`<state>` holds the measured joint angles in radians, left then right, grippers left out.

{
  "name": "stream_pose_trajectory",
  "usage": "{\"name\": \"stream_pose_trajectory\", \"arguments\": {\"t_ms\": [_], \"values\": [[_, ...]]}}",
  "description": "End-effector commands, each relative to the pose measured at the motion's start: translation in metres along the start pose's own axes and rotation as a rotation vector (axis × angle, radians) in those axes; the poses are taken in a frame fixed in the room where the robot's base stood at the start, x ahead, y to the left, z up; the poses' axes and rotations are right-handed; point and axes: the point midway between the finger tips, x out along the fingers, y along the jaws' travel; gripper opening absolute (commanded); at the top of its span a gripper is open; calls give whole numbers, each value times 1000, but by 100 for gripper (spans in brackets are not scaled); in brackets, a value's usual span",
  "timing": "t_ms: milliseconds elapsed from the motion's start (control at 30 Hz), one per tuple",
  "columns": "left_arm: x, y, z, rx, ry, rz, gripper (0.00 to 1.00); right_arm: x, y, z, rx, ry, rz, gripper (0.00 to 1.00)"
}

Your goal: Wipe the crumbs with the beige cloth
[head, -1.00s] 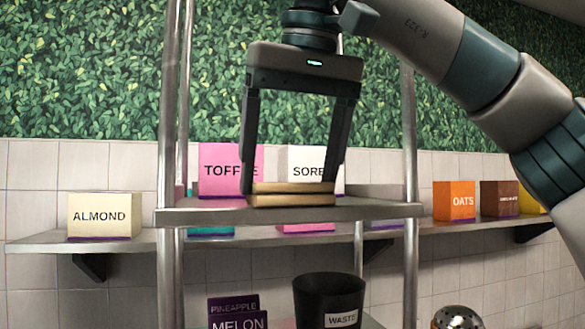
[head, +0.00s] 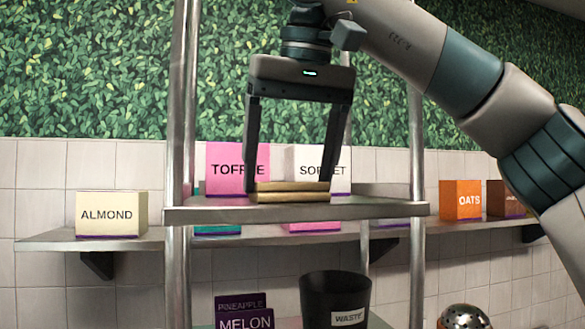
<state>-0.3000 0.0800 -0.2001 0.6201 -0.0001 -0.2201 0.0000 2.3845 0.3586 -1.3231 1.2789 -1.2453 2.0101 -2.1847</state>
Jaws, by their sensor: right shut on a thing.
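The beige cloth (head: 290,192) is a folded, layered flat block at the steel rack's upper shelf (head: 380,210). My right gripper (head: 291,184) points down over it, its two long dark fingers at the cloth's left and right ends, and is shut on it. The cloth seems to touch the shelf top near its front edge. I cannot make out any crumbs; the shelf surface is seen almost edge-on. My left gripper is not in view.
Rack posts (head: 180,120) rise at the shelf's ends. An ALMOND box (head: 110,214) and an OATS box (head: 460,200) stand on the wall shelf. A black WASTE bin (head: 334,295) is below.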

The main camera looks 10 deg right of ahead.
Motion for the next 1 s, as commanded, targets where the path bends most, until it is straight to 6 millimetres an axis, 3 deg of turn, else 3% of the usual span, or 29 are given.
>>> {"name": "stream_pose_trajectory", "arguments": {"t_ms": [233,733,1000], "values": [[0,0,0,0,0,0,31,7,1,-15,2,-3,1,60],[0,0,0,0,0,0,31,7,2,-19,1,-1,1,60],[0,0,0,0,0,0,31,13,3,-35,2,-1,0,60]]}}
